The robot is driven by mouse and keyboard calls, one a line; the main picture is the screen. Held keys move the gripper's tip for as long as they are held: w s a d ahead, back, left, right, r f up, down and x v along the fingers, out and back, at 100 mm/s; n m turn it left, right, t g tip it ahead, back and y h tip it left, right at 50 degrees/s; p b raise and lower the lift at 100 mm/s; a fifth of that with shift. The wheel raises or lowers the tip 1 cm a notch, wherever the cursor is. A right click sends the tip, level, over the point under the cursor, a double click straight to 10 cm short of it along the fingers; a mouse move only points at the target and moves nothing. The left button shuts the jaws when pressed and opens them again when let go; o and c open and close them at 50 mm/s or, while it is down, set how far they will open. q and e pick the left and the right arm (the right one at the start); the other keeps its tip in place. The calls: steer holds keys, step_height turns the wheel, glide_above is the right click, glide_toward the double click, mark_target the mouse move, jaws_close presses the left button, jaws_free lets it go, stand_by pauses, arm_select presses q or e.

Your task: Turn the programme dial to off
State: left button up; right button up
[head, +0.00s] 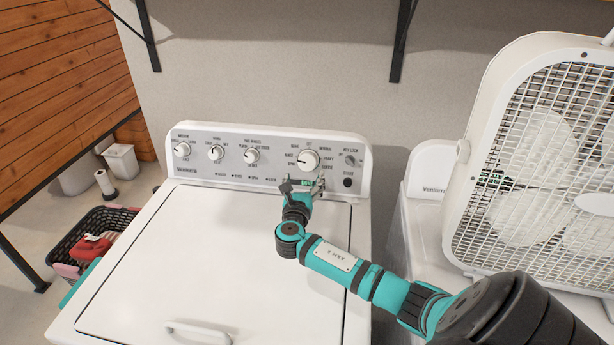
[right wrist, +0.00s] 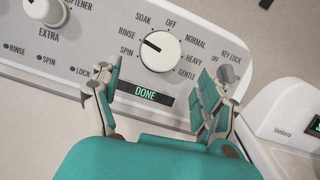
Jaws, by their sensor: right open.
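The programme dial (head: 308,160) is the large white knob at the right part of the washer's control panel. It also shows in the right wrist view (right wrist: 160,52), where its dark pointer line is turned to the upper left, toward RINSE. The OFF label (right wrist: 171,22) is printed above the knob. My right gripper (head: 303,183) is just below the dial in the head view. In the right wrist view its open fingers (right wrist: 160,80) are spread to either side below the knob, with nothing between them. My left gripper is not in view.
Smaller knobs (head: 216,152) line the panel's left part, and a key lock knob (head: 351,160) is right of the dial. A DONE display (right wrist: 146,96) is below the dial. A box fan (head: 540,150) stands at right. A laundry basket (head: 85,235) is on the floor at left.

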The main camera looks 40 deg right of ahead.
mark_target(306, 167)
steer(key=b+x, duration=0.3)
steer(key=x, duration=0.2)
steer(key=shift+w+d, duration=0.25)
steer(key=shift+w+d+b, duration=0.25)
steer(key=shift+d+b, duration=0.05)
steer(key=shift+r, duration=0.1)
steer(key=c, duration=1.2)
steer(key=shift+m, duration=0.3)
